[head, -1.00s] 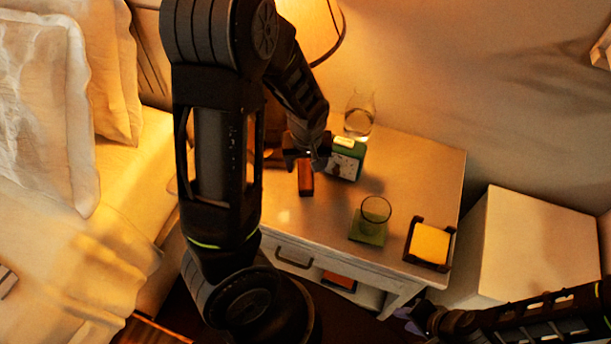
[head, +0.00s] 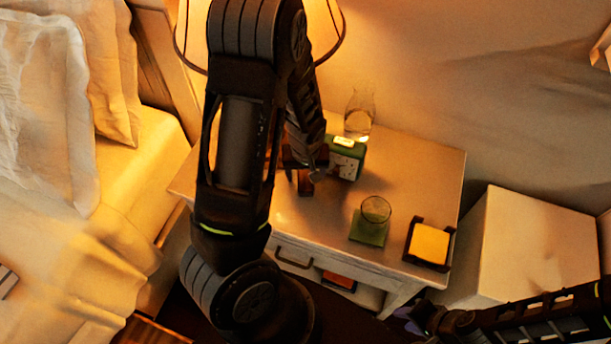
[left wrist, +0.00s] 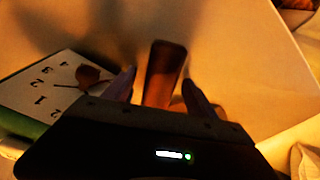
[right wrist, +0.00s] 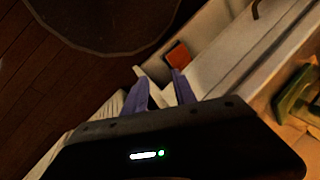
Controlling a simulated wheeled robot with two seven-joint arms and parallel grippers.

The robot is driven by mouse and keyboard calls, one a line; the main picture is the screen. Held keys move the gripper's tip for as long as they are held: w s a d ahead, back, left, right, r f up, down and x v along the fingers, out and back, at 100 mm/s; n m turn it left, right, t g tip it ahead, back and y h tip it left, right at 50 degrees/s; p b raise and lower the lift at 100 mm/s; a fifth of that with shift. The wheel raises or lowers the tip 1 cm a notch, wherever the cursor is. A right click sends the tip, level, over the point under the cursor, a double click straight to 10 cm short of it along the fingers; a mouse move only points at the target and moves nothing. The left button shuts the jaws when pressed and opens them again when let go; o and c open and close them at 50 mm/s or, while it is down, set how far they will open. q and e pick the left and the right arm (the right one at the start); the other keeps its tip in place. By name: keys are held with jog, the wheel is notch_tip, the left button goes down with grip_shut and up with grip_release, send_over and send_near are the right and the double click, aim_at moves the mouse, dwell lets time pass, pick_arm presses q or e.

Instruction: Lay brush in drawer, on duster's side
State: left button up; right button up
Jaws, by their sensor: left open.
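A narrow brown block-like thing (head: 306,186), which I take for the brush, lies on the nightstand. In the left wrist view the brown thing (left wrist: 163,72) lies between the fingertips of my left gripper (left wrist: 158,78), with space on both sides. In the head view my left gripper (head: 304,166) is over its far end and partly covers it. My right gripper (right wrist: 160,80) is open and empty, low in front of the nightstand. The drawer front (head: 310,262) with its dark handle looks shut.
A green clock (head: 346,158) stands close beside my left gripper. A carafe (head: 359,112), a glass (head: 376,209) on a green coaster and a holder with yellow notes (head: 429,245) share the nightstand (head: 420,165). An orange thing (head: 339,280) lies in the open space below.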

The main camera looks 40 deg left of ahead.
pick_arm(q)
jog(key=shift+c, duration=0.3)
grip_shut()
dwell(0.4)
